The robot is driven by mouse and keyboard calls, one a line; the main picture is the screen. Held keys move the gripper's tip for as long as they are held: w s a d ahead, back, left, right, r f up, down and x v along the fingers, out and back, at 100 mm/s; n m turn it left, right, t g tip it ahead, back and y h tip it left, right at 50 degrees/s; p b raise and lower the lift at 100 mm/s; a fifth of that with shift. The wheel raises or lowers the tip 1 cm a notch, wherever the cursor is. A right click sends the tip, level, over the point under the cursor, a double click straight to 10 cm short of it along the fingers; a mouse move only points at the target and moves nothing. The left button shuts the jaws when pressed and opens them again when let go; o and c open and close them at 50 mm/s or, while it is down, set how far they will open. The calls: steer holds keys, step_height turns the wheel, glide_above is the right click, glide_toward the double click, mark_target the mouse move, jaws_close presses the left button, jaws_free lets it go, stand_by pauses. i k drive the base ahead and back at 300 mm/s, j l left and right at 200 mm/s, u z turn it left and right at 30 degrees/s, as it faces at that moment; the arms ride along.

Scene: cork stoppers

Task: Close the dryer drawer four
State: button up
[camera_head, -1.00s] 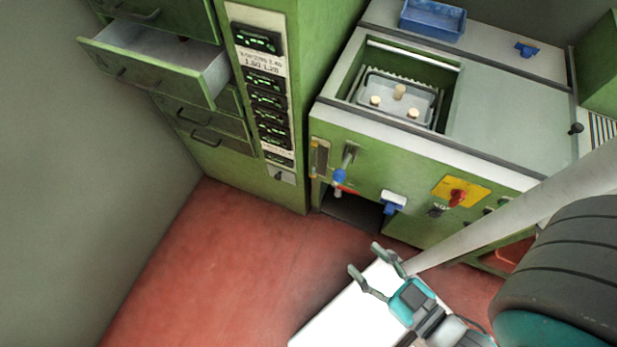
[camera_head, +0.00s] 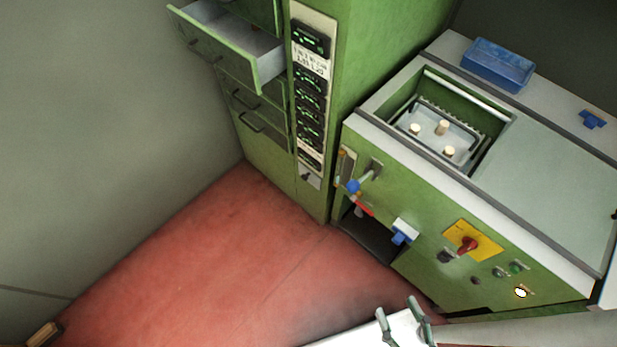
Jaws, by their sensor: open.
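A tall green dryer cabinet (camera_head: 385,75) stands at the top centre with a stack of drawers on its left face. One drawer (camera_head: 222,48) near the top of the view is pulled out; its pale inside shows, and I see nothing in the visible part. The drawers below it (camera_head: 262,123) are shut. I cannot read which number the open drawer has. My gripper (camera_head: 398,312) is at the bottom edge, its two fingers apart, with nothing between them. It is well away from the drawer, across the red floor.
A green machine (camera_head: 430,200) with knobs stands right of the cabinet. Its well holds a tray (camera_head: 470,133) with cork stoppers (camera_head: 442,128). A blue bin (camera_head: 498,65) sits on top. The red floor (camera_head: 220,250) before the cabinet is clear; a grey wall (camera_head: 90,130) bounds the left.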

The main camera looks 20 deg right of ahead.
mark_target(220, 37)
steer(key=i+j+u, duration=0.2)
steer(key=i, duration=0.25)
steer(key=i+j+u, duration=0.2)
steer(key=i, duration=0.25)
steer(key=l, duration=0.15)
